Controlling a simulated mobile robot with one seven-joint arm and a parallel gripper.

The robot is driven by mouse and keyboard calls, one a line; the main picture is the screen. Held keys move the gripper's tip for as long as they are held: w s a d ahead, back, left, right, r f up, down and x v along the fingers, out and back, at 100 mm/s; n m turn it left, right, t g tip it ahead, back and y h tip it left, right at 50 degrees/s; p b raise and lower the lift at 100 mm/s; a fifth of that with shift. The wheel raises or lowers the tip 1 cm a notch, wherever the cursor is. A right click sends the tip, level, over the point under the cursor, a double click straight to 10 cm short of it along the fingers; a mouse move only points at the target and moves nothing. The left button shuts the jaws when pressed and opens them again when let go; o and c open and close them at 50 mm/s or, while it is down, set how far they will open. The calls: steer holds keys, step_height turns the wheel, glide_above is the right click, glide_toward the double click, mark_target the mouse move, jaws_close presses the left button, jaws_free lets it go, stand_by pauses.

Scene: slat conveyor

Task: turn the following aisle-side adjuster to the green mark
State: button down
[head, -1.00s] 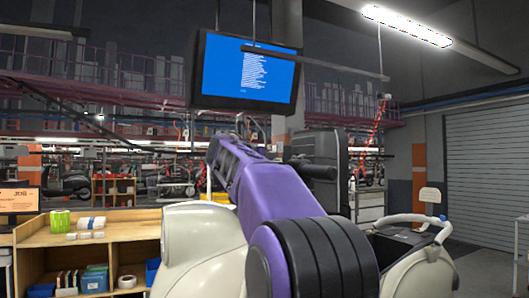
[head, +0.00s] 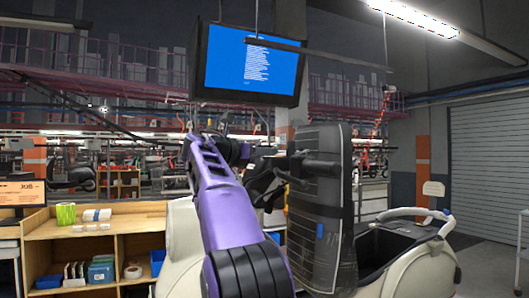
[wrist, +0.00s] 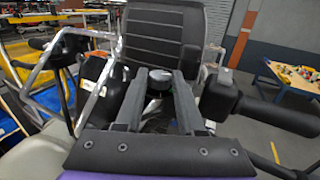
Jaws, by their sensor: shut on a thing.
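A small round dark knob with a grey top (wrist: 158,82), which looks like the adjuster, sits low in front of a black ribbed seat back (wrist: 165,35) in the wrist view. My gripper (wrist: 159,78) has its two grey fingers on either side of this knob, shut on it. In the head view the black seat (head: 318,215) stands right of my purple arm. My gripper there is dark and hard to separate from the dark parts beside the seat.
A cream vehicle body with a pale handlebar (head: 415,213) stands at right. A wooden shelf (head: 120,225) is at left. A monitor (head: 250,65) hangs above.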

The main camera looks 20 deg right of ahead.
stand_by(0.4)
steer(key=c, duration=0.8)
jaws_free()
steer(key=b+v, duration=0.1)
steer(key=v, duration=1.6)
steer(key=shift+a+b, duration=0.2)
steer(key=shift+b, duration=0.15)
